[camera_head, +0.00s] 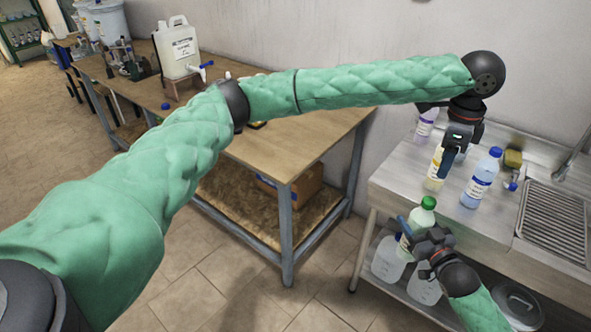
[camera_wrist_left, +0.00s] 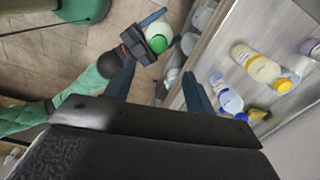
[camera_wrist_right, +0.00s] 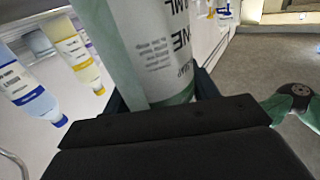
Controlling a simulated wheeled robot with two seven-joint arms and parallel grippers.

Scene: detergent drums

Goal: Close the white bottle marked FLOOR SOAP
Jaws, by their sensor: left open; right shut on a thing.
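My right gripper (camera_head: 418,243) is shut on a bottle with a green cap (camera_head: 428,203) and holds it in front of the metal counter. In the right wrist view the bottle's white label (camera_wrist_right: 156,45) shows large dark letters, cut off by the frame; I cannot read FLOOR SOAP on it. The cap sits on top in the head view; how tight it is I cannot tell. The green cap (camera_wrist_left: 158,46) also shows in the left wrist view, beyond my left fingertips. My left gripper (camera_head: 448,160) is open and empty, above the counter's front part, higher than the green cap.
On the counter (camera_head: 400,181) stand a yellow bottle (camera_head: 435,168), a blue bottle (camera_head: 481,180) and a purple-labelled bottle (camera_head: 426,122). A drain rack (camera_head: 553,220) is at right. Large containers (camera_head: 388,262) stand on the shelf below. A wooden table (camera_head: 300,150) stands left.

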